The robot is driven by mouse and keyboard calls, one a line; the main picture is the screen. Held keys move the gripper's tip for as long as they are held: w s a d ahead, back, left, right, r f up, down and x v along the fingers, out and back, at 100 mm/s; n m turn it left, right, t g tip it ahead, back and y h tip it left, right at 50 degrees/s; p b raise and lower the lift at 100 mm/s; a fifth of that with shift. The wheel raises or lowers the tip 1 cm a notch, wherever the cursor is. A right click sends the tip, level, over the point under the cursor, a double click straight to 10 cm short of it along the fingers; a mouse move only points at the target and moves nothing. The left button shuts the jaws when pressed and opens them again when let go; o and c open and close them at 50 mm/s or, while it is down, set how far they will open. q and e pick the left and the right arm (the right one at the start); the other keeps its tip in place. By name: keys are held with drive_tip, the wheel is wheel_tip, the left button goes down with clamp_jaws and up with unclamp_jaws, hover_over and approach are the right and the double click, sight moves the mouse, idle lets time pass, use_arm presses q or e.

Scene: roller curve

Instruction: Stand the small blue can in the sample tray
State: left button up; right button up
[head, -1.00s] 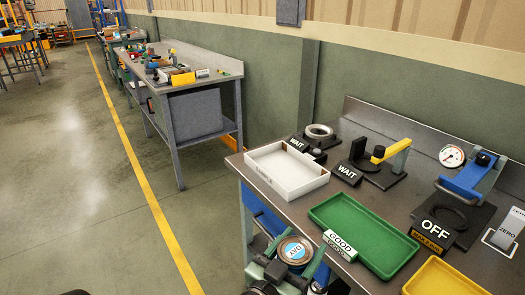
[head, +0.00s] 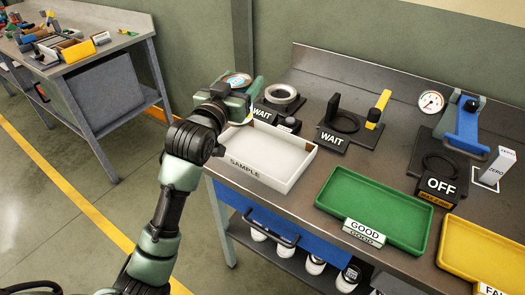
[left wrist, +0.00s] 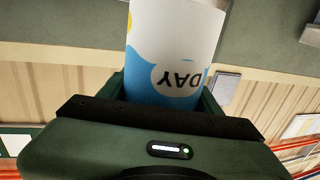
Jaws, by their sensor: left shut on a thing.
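The small blue can (left wrist: 176,50) is white and blue with "DAY" lettering and fills the upper middle of the left wrist view. In the head view only its round lid (head: 238,79) shows clearly, above the fingers. My left gripper (head: 244,94) is shut on the can and holds it over the back left part of the sample tray. The sample tray (head: 252,180) is a shallow white box labelled SAMPLE at the bench's left end. Its back left corner is hidden by my gripper. The visible tray floor is empty. My right gripper is not in view.
Behind the tray stand two black WAIT fixtures (head: 272,115) (head: 335,137), one with a yellow lever. A green GOOD tray (head: 375,210), a yellow tray (head: 470,250) and a blue-armed OFF device (head: 440,185) lie to the right. Several cans stand below the bench top.

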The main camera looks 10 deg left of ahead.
use_arm(q)
wheel_tip(320, 180, up, 5)
drive_tip(key=w+a, duration=0.1)
drive_tip(key=w, duration=0.2)
drive_tip(key=f, duration=1.3)
drive_tip(key=f+p, duration=0.1)
drive_tip(key=f, duration=0.5)
drive_tip(key=shift+s+a+f, duration=0.1)
drive_tip(key=shift+a+f, duration=0.05)
drive_tip(key=shift+a, duration=0.1)
drive_tip(key=shift+f, duration=0.15)
drive_tip(key=o, duration=1.5)
drive_tip(key=s, duration=0.4)
drive_tip(key=s+a+b, duration=0.1)
drive_tip(key=s, duration=0.7)
drive_tip(key=shift+a, duration=0.15)
